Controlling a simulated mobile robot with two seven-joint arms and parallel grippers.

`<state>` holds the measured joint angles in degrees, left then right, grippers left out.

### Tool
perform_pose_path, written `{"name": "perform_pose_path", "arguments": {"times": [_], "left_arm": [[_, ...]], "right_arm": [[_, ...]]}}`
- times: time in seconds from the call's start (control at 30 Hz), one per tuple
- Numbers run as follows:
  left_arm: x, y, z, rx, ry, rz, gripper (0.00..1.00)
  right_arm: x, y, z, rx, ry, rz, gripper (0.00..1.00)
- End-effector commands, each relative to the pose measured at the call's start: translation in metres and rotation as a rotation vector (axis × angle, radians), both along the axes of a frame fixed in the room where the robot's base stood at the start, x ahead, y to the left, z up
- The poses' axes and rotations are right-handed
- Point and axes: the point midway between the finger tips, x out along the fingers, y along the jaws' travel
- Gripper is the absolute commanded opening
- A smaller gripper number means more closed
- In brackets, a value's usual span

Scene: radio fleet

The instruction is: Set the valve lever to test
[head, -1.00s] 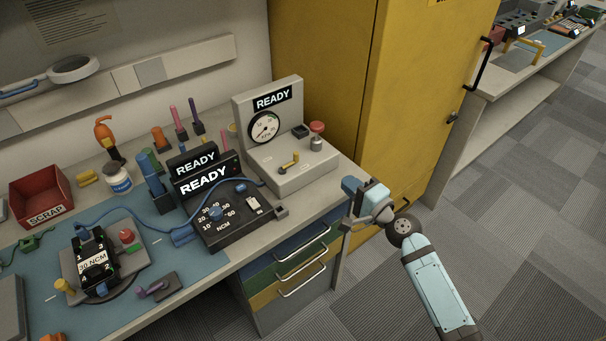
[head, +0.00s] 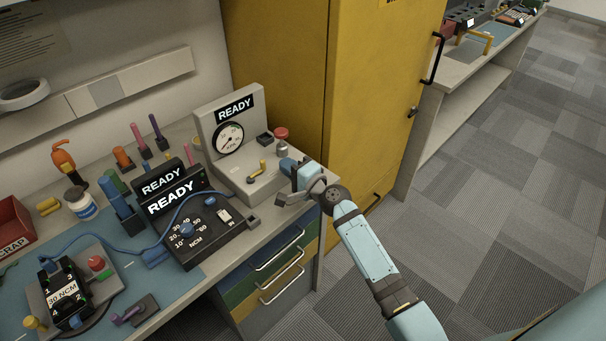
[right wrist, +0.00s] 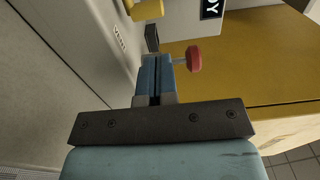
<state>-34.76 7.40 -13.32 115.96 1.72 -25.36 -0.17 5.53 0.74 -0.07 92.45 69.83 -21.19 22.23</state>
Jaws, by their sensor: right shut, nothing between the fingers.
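The valve lever (head: 257,171) is a small yellow lever on top of the grey test stand (head: 216,105). The stand has a round gauge (head: 229,138) and a READY sign. My right gripper (head: 287,166) is shut and empty, just right of the lever and apart from it. In the right wrist view, the shut blue fingers (right wrist: 157,75) point toward the stand, and part of the yellow lever (right wrist: 147,9) shows at the top edge. My left gripper is out of view.
A red knob (head: 280,133) stands on the stand behind my right gripper; it also shows in the right wrist view (right wrist: 194,58). A black READY box with a dial (head: 186,230) is left of the stand. A yellow cabinet (head: 370,90) rises close behind.

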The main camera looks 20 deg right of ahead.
Motion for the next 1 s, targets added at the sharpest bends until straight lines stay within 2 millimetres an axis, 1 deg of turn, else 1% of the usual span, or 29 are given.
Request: {"name": "perform_pose_path", "arguments": {"times": [0.03,0.2,0.37,0.67,0.77,0.87,1.0], "left_arm": [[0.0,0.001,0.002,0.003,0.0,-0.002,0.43],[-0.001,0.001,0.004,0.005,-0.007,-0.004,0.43],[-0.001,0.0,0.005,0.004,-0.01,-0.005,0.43],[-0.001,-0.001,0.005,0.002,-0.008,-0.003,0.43],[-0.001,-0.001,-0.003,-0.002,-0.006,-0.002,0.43],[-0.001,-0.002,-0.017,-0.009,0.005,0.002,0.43],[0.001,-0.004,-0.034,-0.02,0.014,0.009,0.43]], "right_arm": [[0.002,0.01,0.001,0.005,0.003,0.002,0.0],[0.009,0.026,-0.001,0.003,0.003,0.003,0.0],[0.012,0.031,-0.001,0.001,0.003,0.002,0.0],[0.012,0.031,-0.001,0.0,0.002,0.004,0.0],[0.014,0.03,-0.004,-0.001,-0.001,0.027,0.0],[0.019,0.028,-0.008,-0.004,-0.002,0.087,0.0],[0.026,0.029,-0.008,-0.003,-0.003,0.185,0.0]]}}
